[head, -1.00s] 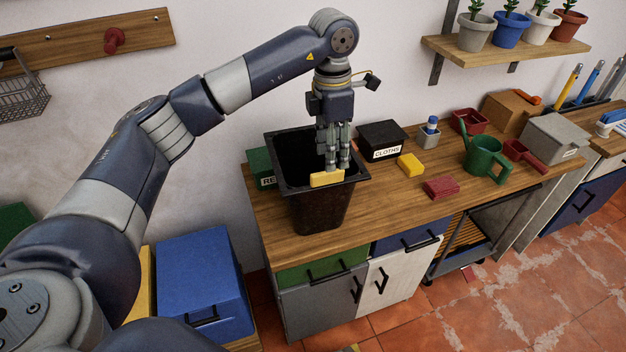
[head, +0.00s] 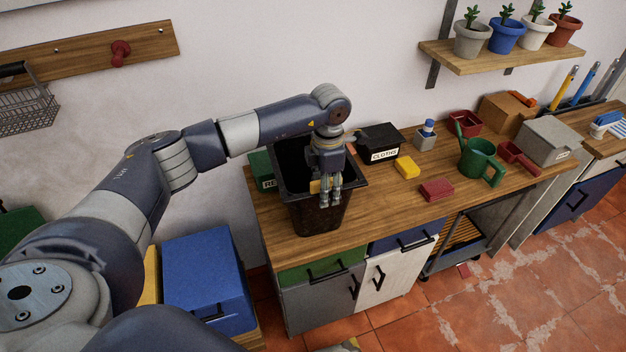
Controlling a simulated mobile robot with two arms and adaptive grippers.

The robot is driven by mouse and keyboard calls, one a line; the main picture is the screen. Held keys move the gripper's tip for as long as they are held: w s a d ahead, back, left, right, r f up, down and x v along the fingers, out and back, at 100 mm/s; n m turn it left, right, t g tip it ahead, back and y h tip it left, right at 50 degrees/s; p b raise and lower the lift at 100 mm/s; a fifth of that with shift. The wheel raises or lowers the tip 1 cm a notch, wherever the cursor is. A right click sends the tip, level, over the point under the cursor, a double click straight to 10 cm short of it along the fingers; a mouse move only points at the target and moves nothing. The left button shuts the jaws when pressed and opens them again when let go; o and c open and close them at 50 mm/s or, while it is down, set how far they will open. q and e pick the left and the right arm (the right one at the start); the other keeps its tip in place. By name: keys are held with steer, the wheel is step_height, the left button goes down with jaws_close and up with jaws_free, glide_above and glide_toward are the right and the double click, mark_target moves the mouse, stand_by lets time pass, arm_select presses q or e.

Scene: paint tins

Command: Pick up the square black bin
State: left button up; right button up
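The square black bin (head: 318,218) stands upright on the wooden worktop, left of the middle of the head view. Its top is open, and a yellow patch (head: 315,186) shows at its front rim, partly covered by my gripper. My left gripper (head: 327,203) points down at that front rim, with fingers in front of the yellow patch and the upper front wall. I cannot tell whether the fingers touch the rim or are closed on it. The gripper hides part of the bin's opening. My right gripper is not in view.
A green labelled box (head: 260,170) stands close behind the bin on the left, and a black CLOTHS box (head: 380,141) on the right. The worktop's front edge (head: 330,252) is near.

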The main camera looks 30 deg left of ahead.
arm_select(q)
jaws_close()
stand_by(0.4)
